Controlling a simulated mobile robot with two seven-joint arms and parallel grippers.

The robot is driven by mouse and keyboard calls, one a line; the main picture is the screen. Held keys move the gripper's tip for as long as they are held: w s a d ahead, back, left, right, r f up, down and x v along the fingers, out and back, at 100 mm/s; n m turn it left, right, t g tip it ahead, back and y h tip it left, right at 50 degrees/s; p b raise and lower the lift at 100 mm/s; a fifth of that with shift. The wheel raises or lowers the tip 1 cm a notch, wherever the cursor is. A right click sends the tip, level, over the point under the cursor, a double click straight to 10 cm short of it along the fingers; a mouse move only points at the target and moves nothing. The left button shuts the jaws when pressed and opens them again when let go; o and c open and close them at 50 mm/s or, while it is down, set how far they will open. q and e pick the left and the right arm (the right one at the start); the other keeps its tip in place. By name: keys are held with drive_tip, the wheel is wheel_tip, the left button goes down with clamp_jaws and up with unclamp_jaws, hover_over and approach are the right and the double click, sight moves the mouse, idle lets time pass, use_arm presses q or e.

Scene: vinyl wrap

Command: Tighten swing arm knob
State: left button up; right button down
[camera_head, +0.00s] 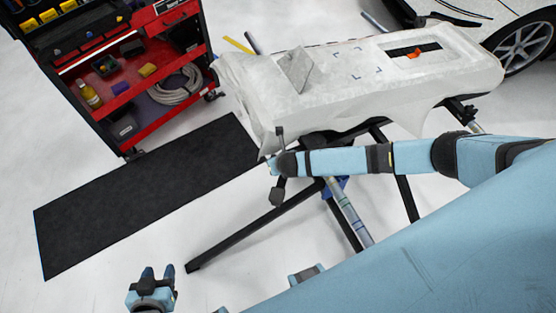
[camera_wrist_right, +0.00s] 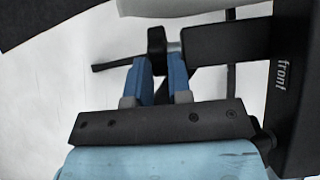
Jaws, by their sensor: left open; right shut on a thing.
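A stand with black legs carries a long panel draped in white wrap (camera_head: 340,90). In the right wrist view, a black knob (camera_wrist_right: 157,40) with a short silver shaft sits by a thick black bar (camera_wrist_right: 225,42). My right gripper (camera_wrist_right: 163,62) has its blue fingers closed at the knob; the fingertips partly cover the contact. In the head view, my right arm reaches across to the stand's left end, where its gripper (camera_head: 272,165) is small and partly hidden. My left gripper (camera_head: 158,272) is open and empty at the lower left, far from the stand.
A red and black tool cart (camera_head: 130,85) with bottles and a coiled hose stands at upper left. A black mat (camera_head: 140,190) lies on the floor. A stand leg (camera_head: 250,235) juts toward the lower left. A white car (camera_head: 500,35) is at upper right.

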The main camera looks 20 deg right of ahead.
use_arm(q)
drive_tip(key=shift+r, duration=0.25)
use_arm(e)
drive_tip(key=c, duration=1.2)
unclamp_jaws()
drive_tip(key=shift+o, duration=0.8)
drive_tip(key=shift+w, duration=0.1)
use_arm(q)
drive_tip(key=shift+f, duration=0.2)
use_arm(e)
drive_tip(key=shift+d, duration=0.2)
use_arm(q)
drive_tip(key=shift+a+r, duration=0.1)
